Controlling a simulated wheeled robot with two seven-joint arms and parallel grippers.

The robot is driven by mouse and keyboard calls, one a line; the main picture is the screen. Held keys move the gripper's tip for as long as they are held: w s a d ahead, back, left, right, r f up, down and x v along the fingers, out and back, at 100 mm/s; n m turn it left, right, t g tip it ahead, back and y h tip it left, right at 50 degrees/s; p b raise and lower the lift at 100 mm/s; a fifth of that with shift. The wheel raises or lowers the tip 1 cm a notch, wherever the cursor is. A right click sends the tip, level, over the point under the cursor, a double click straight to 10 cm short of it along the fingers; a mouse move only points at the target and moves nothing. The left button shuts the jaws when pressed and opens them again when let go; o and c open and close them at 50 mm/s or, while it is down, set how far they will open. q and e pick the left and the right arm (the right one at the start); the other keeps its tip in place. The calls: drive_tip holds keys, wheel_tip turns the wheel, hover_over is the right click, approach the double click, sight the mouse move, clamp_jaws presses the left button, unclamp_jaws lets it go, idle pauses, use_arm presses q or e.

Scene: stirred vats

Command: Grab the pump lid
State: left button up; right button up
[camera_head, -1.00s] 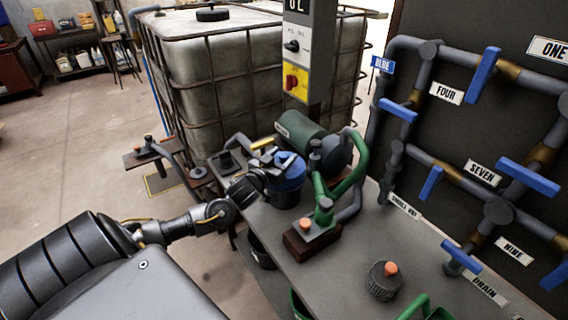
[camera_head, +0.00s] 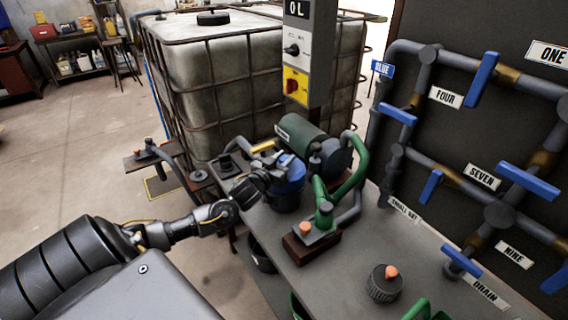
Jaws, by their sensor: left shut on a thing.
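The blue pump lid (camera_head: 295,172) sits on top of a dark round pump pot at the middle of the bench, beside a green motor. My left gripper (camera_head: 280,168) reaches in from the left and is shut on the lid at its near left side. The gripper's dark body hides part of the lid and pot, and the exact finger contact is hard to make out. The lid appears level on the pot; I cannot tell whether there is a gap below it. My right gripper is not in view.
The green motor (camera_head: 308,140) and green pipe (camera_head: 350,178) stand close behind and right of the lid. A black cap with an orange knob (camera_head: 385,283) is on the bench (camera_head: 335,270). A caged white tank (camera_head: 210,85) stands behind; valve pipes line the right.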

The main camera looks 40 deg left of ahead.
use_arm(q)
drive_tip(key=shift+r, duration=0.55)
drive_tip(key=s+a+r, duration=0.2)
drive_tip(key=s+r, duration=1)
drive_tip(key=s, duration=0.1)
drive_tip(key=shift+s+a, duration=0.35)
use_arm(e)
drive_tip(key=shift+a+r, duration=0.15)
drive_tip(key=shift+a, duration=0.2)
